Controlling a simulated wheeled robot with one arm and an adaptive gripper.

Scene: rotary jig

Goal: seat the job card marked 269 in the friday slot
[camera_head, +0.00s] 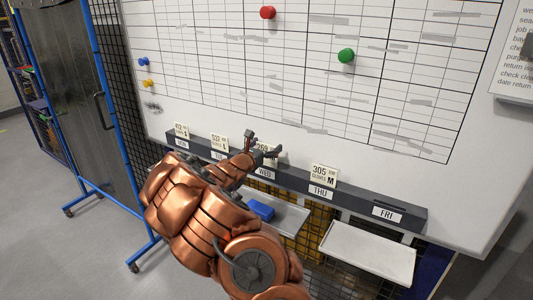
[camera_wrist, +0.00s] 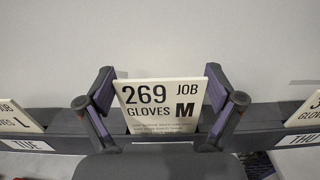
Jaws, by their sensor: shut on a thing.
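The job card marked 269, gloves M (camera_wrist: 158,105), stands upright in the rail's WED slot (camera_head: 265,174). It is pale cream with dark print; in the head view the card (camera_head: 265,149) is partly hidden by my gripper. My gripper (camera_head: 261,147) is shut on it, with one finger at each side edge; the gripper (camera_wrist: 159,88) also spans it in the wrist view. The card's lower edge is hidden in the wrist view. The friday slot, labelled FRI (camera_head: 389,213), is at the right end of the dark rail and holds no card.
Card 305 (camera_head: 323,175) stands in the THU slot, just right of the held card. Two more cards stand left, at the MON (camera_head: 181,131) and TUE (camera_head: 219,142) slots. The whiteboard (camera_head: 440,185) rises behind the rail. Below are white trays (camera_head: 365,252) and a blue object (camera_head: 261,210).

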